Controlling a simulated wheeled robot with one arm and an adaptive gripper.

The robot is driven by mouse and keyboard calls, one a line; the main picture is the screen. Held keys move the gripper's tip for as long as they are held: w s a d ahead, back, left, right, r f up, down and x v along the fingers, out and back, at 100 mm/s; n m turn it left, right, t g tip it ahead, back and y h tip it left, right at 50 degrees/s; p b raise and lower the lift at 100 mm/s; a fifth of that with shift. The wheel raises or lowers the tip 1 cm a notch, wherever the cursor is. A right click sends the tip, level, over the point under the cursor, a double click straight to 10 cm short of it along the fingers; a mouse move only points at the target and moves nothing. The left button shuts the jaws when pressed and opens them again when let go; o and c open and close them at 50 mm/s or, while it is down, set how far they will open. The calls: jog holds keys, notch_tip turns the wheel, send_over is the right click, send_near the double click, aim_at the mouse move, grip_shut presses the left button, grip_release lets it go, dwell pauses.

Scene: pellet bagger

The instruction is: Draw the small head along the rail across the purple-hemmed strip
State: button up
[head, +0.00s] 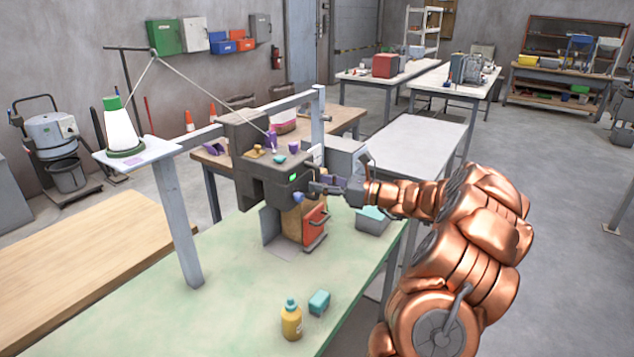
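A grey machine head (245,145) hangs from a pale rail (290,104) above the green table. It has purple, teal and tan parts on top and a small lit green display. My gripper (322,188) is at the right side of this head, with its fingers pointing left. The fingers are too small to tell whether they are open, shut or touching the head. A purple patch (341,182) shows beside the fingers; I cannot tell whether it is the hemmed strip. Below the head stands a tan bag-like block (292,224) with an orange-red front panel (314,221).
A white thread cone (121,128) sits on a post shelf (160,152) at left, its thread running to the head. A yellow bottle (291,322) and a teal block (319,302) stand on the green table (215,305). A grey box (372,222) is right of the bag-like block. The table's front left is clear.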

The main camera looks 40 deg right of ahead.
jog(key=p+v, duration=0.1)
jog(key=v, duration=0.6)
jog(key=shift+p, duration=0.35)
dwell(0.4)
jog(key=shift+p, duration=0.3)
jog(key=shift+f, duration=0.1)
